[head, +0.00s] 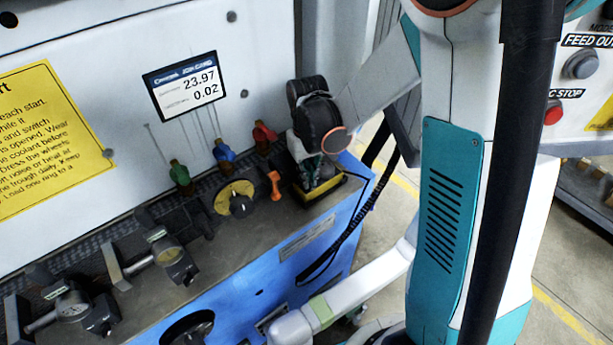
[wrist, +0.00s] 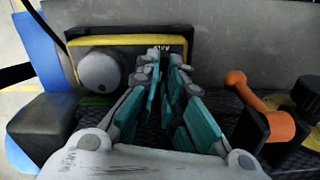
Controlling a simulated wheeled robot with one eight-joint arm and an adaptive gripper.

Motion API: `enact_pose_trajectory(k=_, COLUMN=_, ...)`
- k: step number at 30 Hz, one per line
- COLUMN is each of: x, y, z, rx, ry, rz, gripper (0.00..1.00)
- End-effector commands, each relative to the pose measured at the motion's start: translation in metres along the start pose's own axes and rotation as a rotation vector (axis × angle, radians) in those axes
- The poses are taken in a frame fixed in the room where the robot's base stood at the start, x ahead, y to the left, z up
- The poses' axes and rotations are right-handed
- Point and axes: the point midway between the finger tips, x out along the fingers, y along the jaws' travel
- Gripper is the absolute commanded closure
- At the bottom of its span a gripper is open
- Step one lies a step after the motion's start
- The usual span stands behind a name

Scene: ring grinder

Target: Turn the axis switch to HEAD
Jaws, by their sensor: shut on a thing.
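A dark control box with a yellow edge (wrist: 75,44) fills the upper left of the wrist view. It also shows in the head view (head: 340,186), at the bench's right end. My gripper (wrist: 163,66) points at the box's right part, below a small label too blurred to read surely. In the head view my gripper (head: 318,172) reaches down onto the box. Its fingers are close together, shut on a small part that I take for the axis switch. The fingers hide the switch, so its setting cannot be read.
A round grey knob (wrist: 100,70) sits on the box, left of my fingers. An orange lever (wrist: 258,105) stands to their right, also seen in the head view (head: 275,184). A yellow-ringed dial (head: 236,198) and colored valves stand farther left. A black coiled cable (head: 352,235) hangs at the bench edge.

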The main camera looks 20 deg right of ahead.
Motion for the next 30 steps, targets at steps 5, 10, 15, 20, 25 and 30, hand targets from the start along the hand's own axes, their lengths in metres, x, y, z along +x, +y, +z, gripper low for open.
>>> enact_pose_trajectory(k=5, x=0.0008, y=0.0015, z=0.0001, rx=0.168, ry=0.000, rz=0.000, gripper=1.00)
enact_pose_trajectory(k=10, x=0.0007, y=0.0025, z=0.0005, rx=0.320, ry=0.000, rz=0.000, gripper=1.00)
enact_pose_trajectory(k=15, x=0.0004, y=0.0034, z=0.0010, rx=0.450, ry=0.000, rz=0.000, gripper=1.00)
enact_pose_trajectory(k=20, x=0.0001, y=0.0040, z=0.0012, rx=0.544, ry=0.000, rz=0.000, gripper=1.00)
enact_pose_trajectory(k=25, x=0.0000, y=0.0044, z=0.0014, rx=0.609, ry=0.000, rz=0.000, gripper=1.00)
enact_pose_trajectory(k=30, x=-0.0001, y=0.0046, z=0.0015, rx=0.641, ry=0.000, rz=0.000, gripper=1.00)
